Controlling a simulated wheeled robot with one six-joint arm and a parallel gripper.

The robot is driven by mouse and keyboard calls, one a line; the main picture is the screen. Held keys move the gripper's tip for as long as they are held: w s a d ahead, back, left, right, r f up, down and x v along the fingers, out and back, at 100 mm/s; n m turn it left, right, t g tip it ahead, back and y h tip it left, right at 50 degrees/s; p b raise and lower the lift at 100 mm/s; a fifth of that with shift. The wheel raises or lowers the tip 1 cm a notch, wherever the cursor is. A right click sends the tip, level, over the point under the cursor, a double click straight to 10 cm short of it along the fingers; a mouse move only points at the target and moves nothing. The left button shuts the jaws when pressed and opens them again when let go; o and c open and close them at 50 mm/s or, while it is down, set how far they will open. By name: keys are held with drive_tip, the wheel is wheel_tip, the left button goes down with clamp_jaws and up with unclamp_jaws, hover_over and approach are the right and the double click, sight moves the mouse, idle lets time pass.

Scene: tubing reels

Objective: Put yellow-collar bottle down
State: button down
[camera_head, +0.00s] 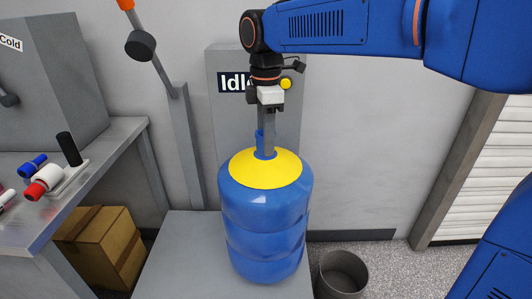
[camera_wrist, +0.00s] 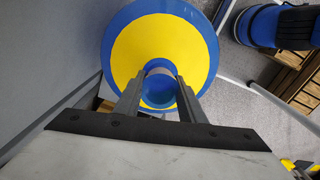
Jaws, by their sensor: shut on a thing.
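The yellow-collar bottle (camera_head: 263,225) is a large blue jug with a yellow collar around its neck. It is upright in the head view, at or just above a grey stand (camera_head: 192,262); I cannot tell whether its base touches. My gripper (camera_head: 267,148) comes down from above and is shut on the bottle's neck. In the wrist view my gripper (camera_wrist: 160,92) has a finger on each side of the blue neck, and the yellow collar (camera_wrist: 128,50) spreads around it. The bottle's underside is hidden.
A grey panel labelled "Idle" (camera_head: 226,112) stands behind the bottle. A metal bench (camera_head: 100,150) with small red, white and blue items is at the left, a cardboard box (camera_head: 103,243) below it. A bin (camera_head: 342,274) stands on the floor to the right.

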drive_tip(key=shift+f, duration=2.1)
drive_tip(key=c, duration=1.2)
unclamp_jaws()
drive_tip(key=shift+o, duration=0.2)
wheel_tip(320, 180, up, 12)
drive_tip(key=shift+r, duration=0.1)
